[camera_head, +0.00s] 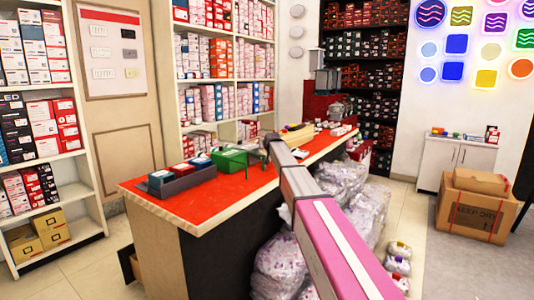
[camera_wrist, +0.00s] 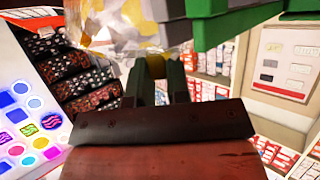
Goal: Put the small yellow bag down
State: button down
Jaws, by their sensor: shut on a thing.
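The small yellow bag (camera_wrist: 112,30) shows at the top of the wrist view as a crumpled, partly clear bag with yellow and whitish patches. My gripper (camera_wrist: 157,70) has its two dark green fingers up against it and is shut on it. The bag's upper part is cut off by the picture edge. In the head view my arm reaches from the lower right to the counter (camera_head: 190,205), which has a red top. The arm hides the gripper's grip there, and I cannot make out the bag in that view.
A green box (camera_head: 230,158) and a grey tray (camera_head: 184,178) of small boxes stand on the counter. Large clear bags (camera_head: 280,262) lie on the floor to its right. Cartons (camera_head: 476,205) stand at the right. The counter's near left top is bare.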

aim_at(266, 152)
jog(key=shift+f, duration=1.8)
jog(key=shift+f, duration=0.15)
jog(key=c, duration=1.1)
grip_release()
